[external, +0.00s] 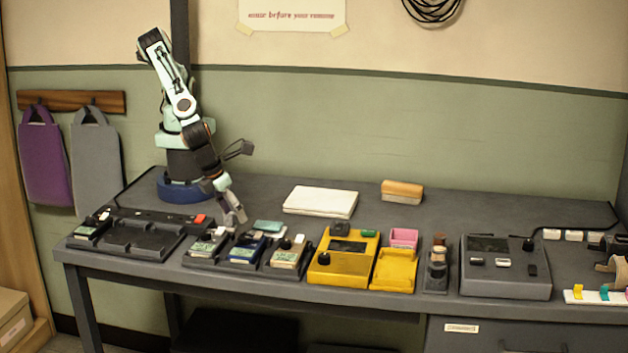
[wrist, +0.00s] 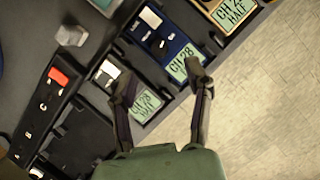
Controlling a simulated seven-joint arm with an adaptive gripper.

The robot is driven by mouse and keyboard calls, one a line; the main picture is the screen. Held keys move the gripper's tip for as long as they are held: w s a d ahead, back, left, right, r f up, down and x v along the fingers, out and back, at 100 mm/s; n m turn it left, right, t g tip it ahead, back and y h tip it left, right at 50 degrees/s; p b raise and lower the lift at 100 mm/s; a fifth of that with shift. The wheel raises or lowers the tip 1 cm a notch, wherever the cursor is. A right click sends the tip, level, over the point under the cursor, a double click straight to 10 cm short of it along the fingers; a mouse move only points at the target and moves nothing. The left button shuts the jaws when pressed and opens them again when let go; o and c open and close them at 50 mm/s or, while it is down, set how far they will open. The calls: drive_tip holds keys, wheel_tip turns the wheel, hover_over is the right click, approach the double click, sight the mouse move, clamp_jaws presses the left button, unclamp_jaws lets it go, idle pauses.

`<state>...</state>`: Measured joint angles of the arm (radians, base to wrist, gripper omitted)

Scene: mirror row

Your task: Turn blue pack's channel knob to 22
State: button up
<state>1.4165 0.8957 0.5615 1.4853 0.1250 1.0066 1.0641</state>
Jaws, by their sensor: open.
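In the wrist view the blue pack (wrist: 165,42) shows a pale green label (wrist: 184,64) reading "CH 28". Dark parts stand on its face, but I cannot tell clearly which is the channel knob. My gripper (external: 235,217) hangs just above and behind the packs, near the left cream pack and the blue pack. In the wrist view my gripper (wrist: 162,78) is open and empty, its fingertips apart, one by the left cream pack, the other by the blue pack's label end.
An empty dark tray (external: 140,240) lies left, a yellow unit (external: 343,262) right. A white pad (external: 320,201) lies behind. The table's front edge is close.

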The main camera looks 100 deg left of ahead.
sight(243, 238)
drive_tip(key=shift+s+f, duration=0.2)
drive_tip(key=shift+f, duration=0.1)
drive_tip(key=x, duration=0.6)
clamp_jaws()
